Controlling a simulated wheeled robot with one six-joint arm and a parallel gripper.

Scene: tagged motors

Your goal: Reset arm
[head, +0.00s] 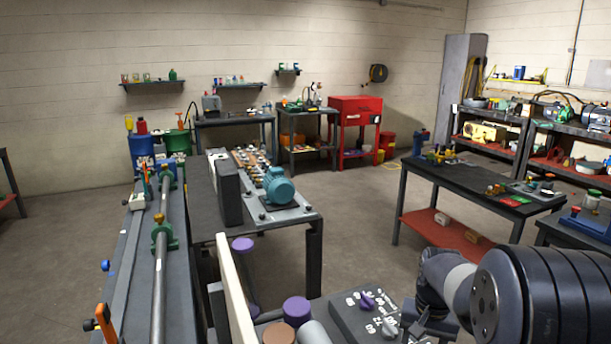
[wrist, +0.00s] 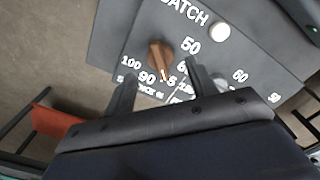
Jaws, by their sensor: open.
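My arm (head: 540,295) reaches in from the lower right of the head view, bent over the near bench. In the wrist view my gripper (wrist: 163,72) is open, its two dark fingers apart with nothing held. Beyond the fingers is a dark control panel (wrist: 120,45) with white numbers and the word "BATCH". An orange-brown knob (wrist: 160,56) on it shows between and just past the fingertips. I cannot tell whether the fingers touch the panel. In the head view a dark panel (head: 345,318) with a purple knob (head: 367,301) lies left of my arm.
A bench (head: 205,200) with a teal motor (head: 279,187) stands ahead. A long bench with a metal rail (head: 158,265) is at the left. A dark table (head: 455,182) stands at the right, and a red cabinet (head: 355,112) at the back. Open floor (head: 350,215) lies between.

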